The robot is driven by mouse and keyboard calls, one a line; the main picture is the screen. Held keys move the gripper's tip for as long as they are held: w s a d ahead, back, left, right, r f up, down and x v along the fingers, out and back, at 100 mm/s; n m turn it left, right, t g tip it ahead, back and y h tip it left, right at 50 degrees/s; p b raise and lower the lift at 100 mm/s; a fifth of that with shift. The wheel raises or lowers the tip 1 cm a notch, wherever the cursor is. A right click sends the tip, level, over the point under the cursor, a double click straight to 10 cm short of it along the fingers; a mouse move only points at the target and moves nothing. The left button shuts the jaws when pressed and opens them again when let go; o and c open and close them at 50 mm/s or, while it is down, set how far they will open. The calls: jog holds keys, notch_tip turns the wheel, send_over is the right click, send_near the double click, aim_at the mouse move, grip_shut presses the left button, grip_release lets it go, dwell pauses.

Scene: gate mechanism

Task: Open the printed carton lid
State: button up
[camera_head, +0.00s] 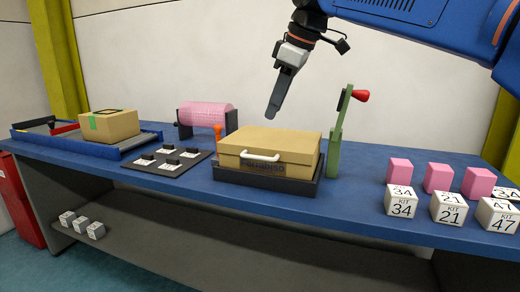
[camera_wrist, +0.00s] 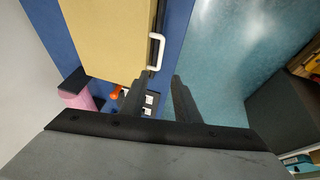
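The printed carton (camera_head: 270,152) is tan, with a white handle (camera_head: 260,157) and dark print on its front. Its lid is down and looks shut. It sits in a black tray (camera_head: 265,186) on the blue bench. In the wrist view the carton's tan top (camera_wrist: 112,35) and the white handle (camera_wrist: 157,50) show ahead of the fingers. My gripper (camera_head: 272,112) hangs above the carton, apart from it. In the wrist view my gripper (camera_wrist: 160,80) has its two fingers spread, with nothing between them.
A green lever with a red knob (camera_head: 361,96) stands just right of the carton. A pink roll (camera_head: 205,114) and a black switch panel (camera_head: 168,160) are left. Pink blocks (camera_head: 438,178) and white kit boxes (camera_head: 447,208) stand right. Another carton (camera_head: 109,125) sits on the conveyor.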

aim_at(258, 158)
jog(key=x, duration=1.4)
jog(key=shift+f, duration=0.35)
grip_shut()
